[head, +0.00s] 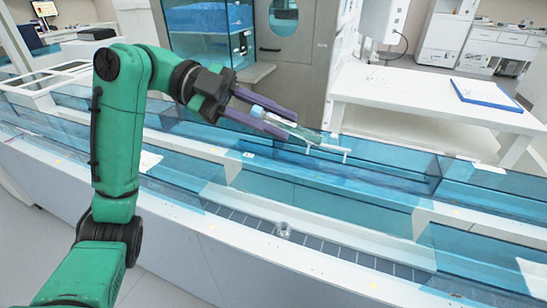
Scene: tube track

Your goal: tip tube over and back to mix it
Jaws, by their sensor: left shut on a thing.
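My left gripper (275,122) comes in from the left on its green arm and is held above the track. Its purple fingers are shut on the tube (302,132), a clear tube with a light blue cap (257,111). The tube lies tilted close to flat, its cap toward the upper left and its body reaching down to the right past the fingers. Whether there is liquid in it is too small to tell. My right gripper is not in view.
A track with blue see-through walls (310,199) runs across below the gripper. A small clear holder (284,230) stands on the dark lane. A grey door (290,62) stands at the back.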

